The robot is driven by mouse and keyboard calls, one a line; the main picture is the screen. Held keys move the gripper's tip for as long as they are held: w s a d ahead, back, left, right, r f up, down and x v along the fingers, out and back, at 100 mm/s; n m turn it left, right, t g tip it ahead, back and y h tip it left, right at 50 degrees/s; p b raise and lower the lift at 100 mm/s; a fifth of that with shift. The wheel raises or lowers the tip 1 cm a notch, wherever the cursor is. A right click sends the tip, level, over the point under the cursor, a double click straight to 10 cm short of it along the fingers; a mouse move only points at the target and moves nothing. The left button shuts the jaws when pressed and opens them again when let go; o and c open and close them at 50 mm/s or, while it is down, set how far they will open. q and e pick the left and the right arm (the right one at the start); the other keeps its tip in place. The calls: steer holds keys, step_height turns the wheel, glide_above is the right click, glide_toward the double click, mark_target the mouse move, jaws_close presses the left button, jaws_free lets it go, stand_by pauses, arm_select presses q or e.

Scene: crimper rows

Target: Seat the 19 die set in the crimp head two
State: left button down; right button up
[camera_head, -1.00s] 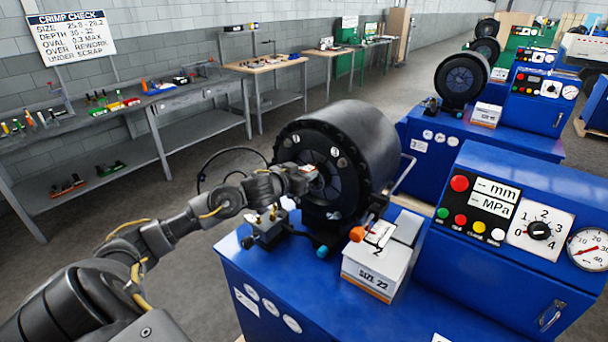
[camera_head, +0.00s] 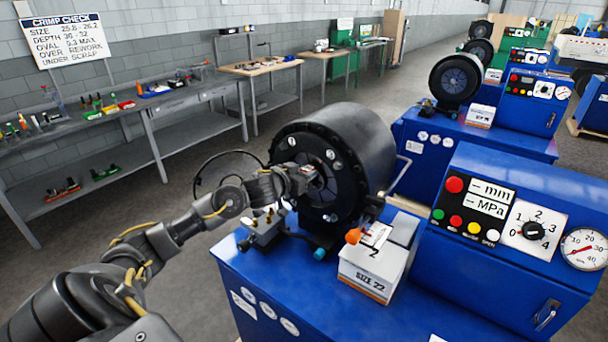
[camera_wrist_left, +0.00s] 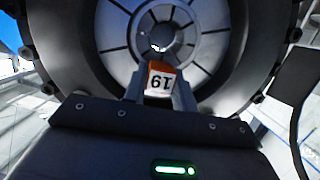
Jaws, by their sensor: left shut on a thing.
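The crimp head (camera_head: 350,140) is a black round drum on the blue machine, with a grey segmented face and a central opening that shows in the left wrist view (camera_wrist_left: 205,30). My left gripper (camera_head: 312,176) is at this face. In the left wrist view my left gripper (camera_wrist_left: 160,88) is shut on a die set (camera_wrist_left: 161,80) with a white label reading 19, upside down, and an orange-red band. The die set appears in front of the lower part of the opening; I cannot tell if it touches. My right gripper is not in view.
The control panel (camera_head: 500,205) is at right. Further crimpers stand behind, and a bench (camera_head: 150,100) runs along the left wall.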

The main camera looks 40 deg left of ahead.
arm_select(q)
steer(key=shift+w+r, duration=0.35)
steer(key=shift+w, duration=0.2)
steer(key=c, duration=1.4)
jaws_free()
steer(key=o, duration=0.4)
steer(key=shift+s+d, duration=0.1)
steer(key=shift+s, duration=0.15)
steer(key=shift+c, duration=0.2)
steer(key=shift+f, duration=0.5)
steer(key=shift+s, duration=0.3)
steer(key=b+v, duration=0.2)
steer(key=v, duration=0.8)
steer(key=shift+r, duration=0.45)
